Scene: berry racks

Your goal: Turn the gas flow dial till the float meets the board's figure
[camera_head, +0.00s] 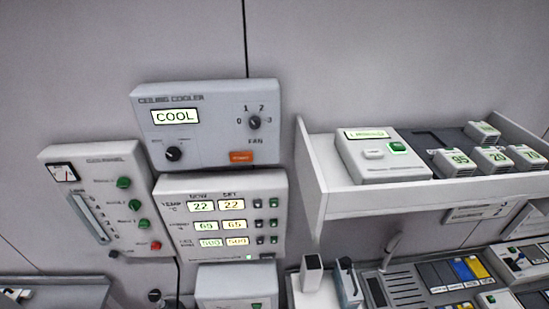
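A tilted pale wall panel (70,157) hangs at the left; its heading is too blurred to read surely. It carries a small gauge (61,172), a slanted clear flow tube with a scale (90,218), three green knobs (135,205) and a red knob or button (155,246). A small dark knob (114,253) sits at its lower edge. The float's height cannot be read. Right of it, a display board (222,262) with NOW and SET columns shows 22 and 22, about 65 and 65, and 500 and 500. Neither of my grippers is in view.
A ceiling cooler box (205,135) reading COOL is above the display board. A white shelf (430,195) at the right holds a device and several numbered blocks. Below are a white box (238,287), a pale upright block (312,274) and instrument panels. The wall above is bare.

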